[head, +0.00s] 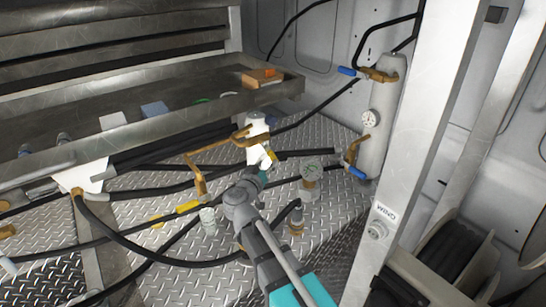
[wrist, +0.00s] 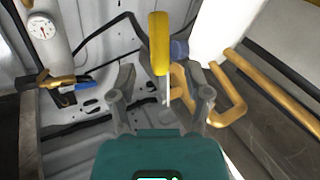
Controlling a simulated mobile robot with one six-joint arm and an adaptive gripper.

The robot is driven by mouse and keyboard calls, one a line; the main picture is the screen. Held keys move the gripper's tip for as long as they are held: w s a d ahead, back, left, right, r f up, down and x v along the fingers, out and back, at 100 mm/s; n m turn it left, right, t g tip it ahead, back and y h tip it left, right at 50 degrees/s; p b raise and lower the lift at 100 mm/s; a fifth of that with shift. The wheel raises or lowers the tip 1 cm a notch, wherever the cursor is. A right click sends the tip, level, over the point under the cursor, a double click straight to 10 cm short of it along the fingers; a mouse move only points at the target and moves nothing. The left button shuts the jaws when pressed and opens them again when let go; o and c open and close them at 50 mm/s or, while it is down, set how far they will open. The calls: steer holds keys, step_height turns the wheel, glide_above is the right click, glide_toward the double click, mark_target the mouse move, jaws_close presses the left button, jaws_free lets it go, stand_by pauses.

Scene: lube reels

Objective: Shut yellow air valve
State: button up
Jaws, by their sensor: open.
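A long yellow valve handle (wrist: 159,43) stands upright in the wrist view, with a thin metal part below it and bent brass pipe (wrist: 235,105) close on its right. My gripper (wrist: 160,75) is open, one finger on each side of the handle's lower end. I see no clear contact; depth is hard to judge. In the head view a yellow handle (head: 187,208) lies slanted below brass pipe (head: 200,183), left of my arm. I cannot tell if it is the same handle. My fingers are not clear in the head view.
A grey cylinder (head: 378,150) with a gauge and blue-handled valves (head: 357,172) stands on the right. Black hoses (head: 140,250) cross the tread-plate floor. A metal shelf (head: 60,160) is at upper left, and a metal post (head: 410,130) is at right.

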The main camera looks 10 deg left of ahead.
mark_target(271, 158)
steer(key=shift+w+d, duration=0.25)
steer(key=shift+w, duration=0.9)
steer(key=shift+w+d, duration=0.2)
steer(key=shift+w, duration=0.95)
jaws_close()
